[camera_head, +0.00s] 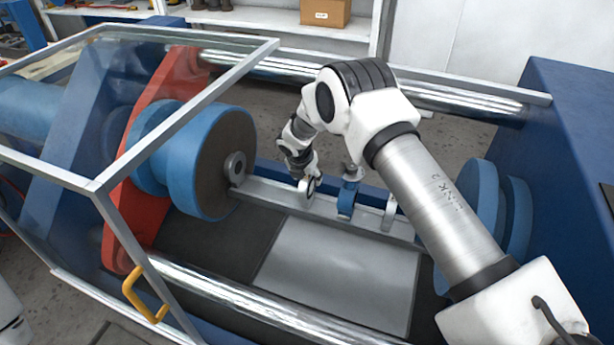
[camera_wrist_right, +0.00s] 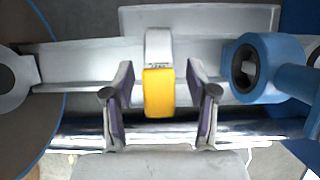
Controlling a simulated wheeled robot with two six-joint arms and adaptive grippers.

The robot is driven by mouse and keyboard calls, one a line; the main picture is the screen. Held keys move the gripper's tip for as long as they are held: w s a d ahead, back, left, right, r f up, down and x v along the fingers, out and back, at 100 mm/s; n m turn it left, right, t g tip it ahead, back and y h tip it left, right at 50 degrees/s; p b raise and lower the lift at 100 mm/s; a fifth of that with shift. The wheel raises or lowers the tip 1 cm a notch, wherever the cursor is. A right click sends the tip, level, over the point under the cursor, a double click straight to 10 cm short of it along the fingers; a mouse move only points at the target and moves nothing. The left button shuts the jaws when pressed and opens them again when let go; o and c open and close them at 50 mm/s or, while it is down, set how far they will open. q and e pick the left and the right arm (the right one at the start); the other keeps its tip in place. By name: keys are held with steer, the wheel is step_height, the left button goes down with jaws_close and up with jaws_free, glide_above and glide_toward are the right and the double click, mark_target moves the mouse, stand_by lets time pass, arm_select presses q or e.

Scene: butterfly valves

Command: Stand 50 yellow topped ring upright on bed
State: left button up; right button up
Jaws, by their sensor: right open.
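The yellow-topped ring (camera_wrist_right: 159,92) shows edge-on in the right wrist view, with a yellow band and a white part with small dark markings I cannot read. It appears upright on the long grey bed rail (camera_wrist_right: 80,72). My right gripper (camera_wrist_right: 160,118) is open, one finger on each side of the ring, with a visible gap on both sides. In the head view, the ring (camera_head: 309,190) shows as a pale ring shape below my right gripper (camera_head: 303,180), its yellow top not distinguishable. My left gripper is not in view.
A blue valve (camera_head: 347,197) stands right of the ring, and a pale ring (camera_head: 390,212) farther right. A large blue disc (camera_head: 215,165) with a hub is left. A clear guard frame (camera_head: 185,110) and yellow handle (camera_head: 143,300) are nearer. Chrome bars flank the bed.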

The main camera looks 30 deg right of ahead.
steer(key=v, duration=1.2)
steer(key=shift+f, duration=0.1)
